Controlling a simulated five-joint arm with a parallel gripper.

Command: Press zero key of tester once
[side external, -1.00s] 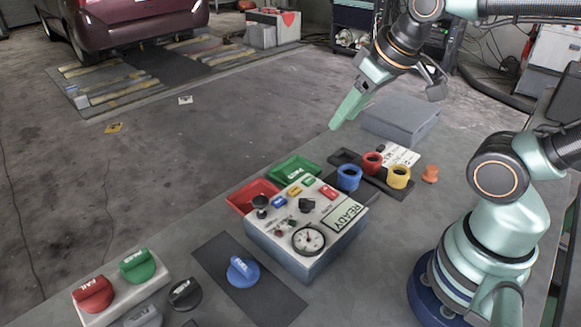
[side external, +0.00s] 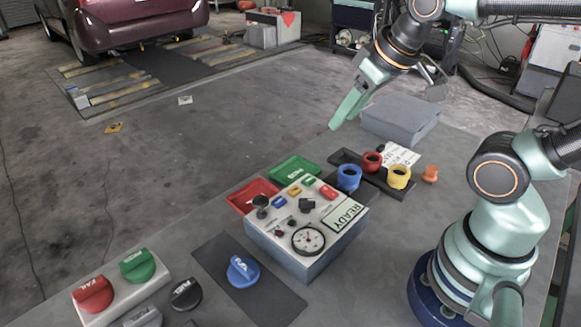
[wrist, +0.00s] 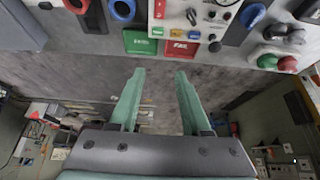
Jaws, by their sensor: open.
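The tester (side external: 275,240) is a grey box with a white top panel, standing in the middle of the bench. Its panel carries a READY display (side external: 343,217), a round dial gauge (side external: 308,240), a black knob and several small coloured keys, including red, green, yellow and blue ones. I cannot read which key is the zero key. In the wrist view the tester's panel (wrist: 172,20) shows at the top, partly cut off. My gripper (side external: 336,125) is open and empty, held above and beyond the tester, away from its keys. It also shows in the wrist view (wrist: 160,74).
Green (side external: 294,168) and red (side external: 243,193) trays sit behind the tester. A blue knob (side external: 243,270) lies on a dark mat in front. Red and green knobs stand at lower left.

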